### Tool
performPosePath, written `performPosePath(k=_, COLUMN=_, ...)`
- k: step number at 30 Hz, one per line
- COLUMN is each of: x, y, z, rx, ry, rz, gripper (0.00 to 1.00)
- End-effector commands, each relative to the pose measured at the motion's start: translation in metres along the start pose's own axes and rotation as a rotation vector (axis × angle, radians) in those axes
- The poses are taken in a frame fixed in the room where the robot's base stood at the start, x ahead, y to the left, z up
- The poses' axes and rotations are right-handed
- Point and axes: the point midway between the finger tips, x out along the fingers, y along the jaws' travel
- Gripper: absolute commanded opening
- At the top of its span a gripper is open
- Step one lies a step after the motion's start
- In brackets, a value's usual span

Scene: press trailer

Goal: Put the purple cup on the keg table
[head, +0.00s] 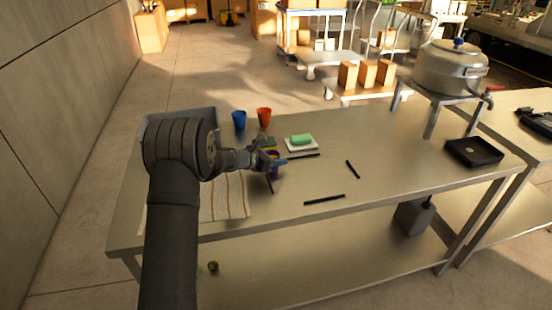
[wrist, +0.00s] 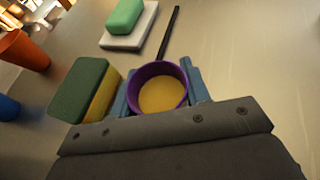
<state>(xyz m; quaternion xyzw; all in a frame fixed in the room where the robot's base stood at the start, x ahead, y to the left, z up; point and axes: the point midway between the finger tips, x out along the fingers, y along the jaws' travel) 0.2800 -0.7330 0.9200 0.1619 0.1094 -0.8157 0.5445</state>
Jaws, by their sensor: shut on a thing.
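The purple cup (wrist: 160,92) is upright between the blue fingers of my gripper (head: 272,163), with a yellow-orange inside showing. My gripper is shut on it, low over the long metal table. In the head view the purple cup (head: 275,157) is partly hidden by the fingers. I cannot tell whether its base touches the tabletop. A metal keg (head: 450,70) with a tap stands on a small legged stand (head: 437,91) at the far right end; this looks like the keg table.
A green-and-yellow sponge (wrist: 85,90) is close beside the left finger. Blue (head: 239,120) and orange (head: 264,117) cups, a green block on a white dish (head: 302,148) and several black sticks lie around. A black tray (head: 474,152) is at right. The table's right middle is mostly clear.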

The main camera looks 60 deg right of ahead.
Motion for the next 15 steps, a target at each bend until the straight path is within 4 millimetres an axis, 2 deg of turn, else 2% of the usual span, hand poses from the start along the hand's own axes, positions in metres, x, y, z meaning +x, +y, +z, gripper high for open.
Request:
performPosePath(k=8, x=0.0012, y=0.0000, z=-0.0025, rx=0.000, ry=0.000, rz=0.000, gripper=0.18)
performPosePath(k=9, x=0.0010, y=0.0000, z=-0.0020, rx=0.000, ry=0.000, rz=0.000, gripper=0.51)
performPosePath(k=11, x=0.0010, y=0.0000, z=-0.0020, rx=0.000, ry=0.000, rz=0.000, gripper=0.62)
performPosePath(k=15, x=0.0009, y=-0.0001, z=-0.0019, rx=0.000, ry=0.000, rz=0.000, gripper=0.65)
